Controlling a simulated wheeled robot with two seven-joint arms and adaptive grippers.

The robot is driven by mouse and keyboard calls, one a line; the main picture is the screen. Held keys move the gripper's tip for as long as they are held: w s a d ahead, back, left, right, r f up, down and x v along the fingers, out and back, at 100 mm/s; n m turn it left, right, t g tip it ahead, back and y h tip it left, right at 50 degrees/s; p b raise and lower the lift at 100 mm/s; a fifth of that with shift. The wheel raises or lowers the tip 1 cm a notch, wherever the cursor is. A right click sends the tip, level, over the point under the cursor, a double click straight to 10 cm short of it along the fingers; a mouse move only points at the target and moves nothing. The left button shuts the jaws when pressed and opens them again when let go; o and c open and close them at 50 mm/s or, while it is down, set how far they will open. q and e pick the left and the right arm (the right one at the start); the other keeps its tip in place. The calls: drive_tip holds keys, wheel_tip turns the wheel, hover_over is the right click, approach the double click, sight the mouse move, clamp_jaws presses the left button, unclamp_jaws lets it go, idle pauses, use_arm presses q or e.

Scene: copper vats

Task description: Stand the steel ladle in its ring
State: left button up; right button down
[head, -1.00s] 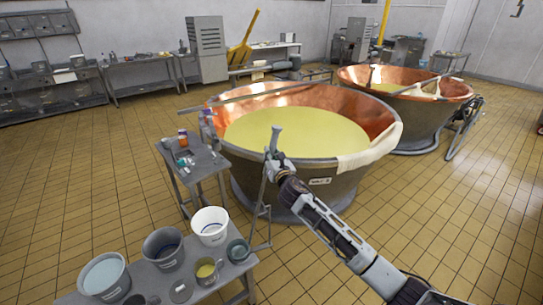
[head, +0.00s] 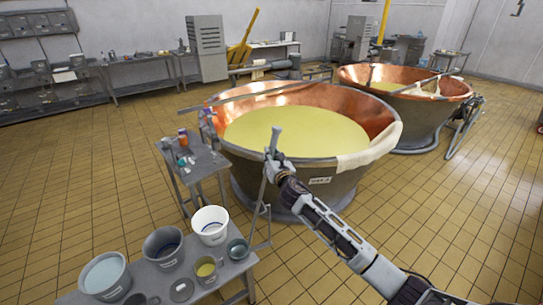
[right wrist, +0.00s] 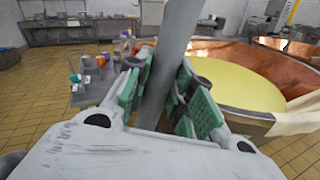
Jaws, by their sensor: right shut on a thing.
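My right gripper (head: 273,166) is shut on the upper part of the steel ladle's handle (head: 276,142), in front of the big copper vat. The right wrist view shows the grey handle (right wrist: 168,60) between the green finger pads, tilted slightly. In the head view the handle runs down and a little left toward the right end of the front bench. A round grey cup shape (head: 238,249) is at that end. I cannot tell whether it is the ladle's bowl or the ring, or whether they touch. My left gripper is not in view.
The front bench (head: 235,269) holds a white bucket (head: 210,226), grey buckets (head: 163,249) and a jug with yellow contents (head: 205,269). A small side table (head: 206,164) with bottles stands beside the copper vat (head: 330,178).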

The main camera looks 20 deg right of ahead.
drive_tip(key=shift+r, duration=0.1)
drive_tip(key=c, duration=1.1)
unclamp_jaws()
drive_tip(key=shift+c, duration=0.2)
drive_tip(key=shift+s, duration=0.2)
drive_tip(key=s, duration=1.1)
drive_tip(key=shift+s, duration=0.3)
drive_tip(key=shift+d, duration=0.15)
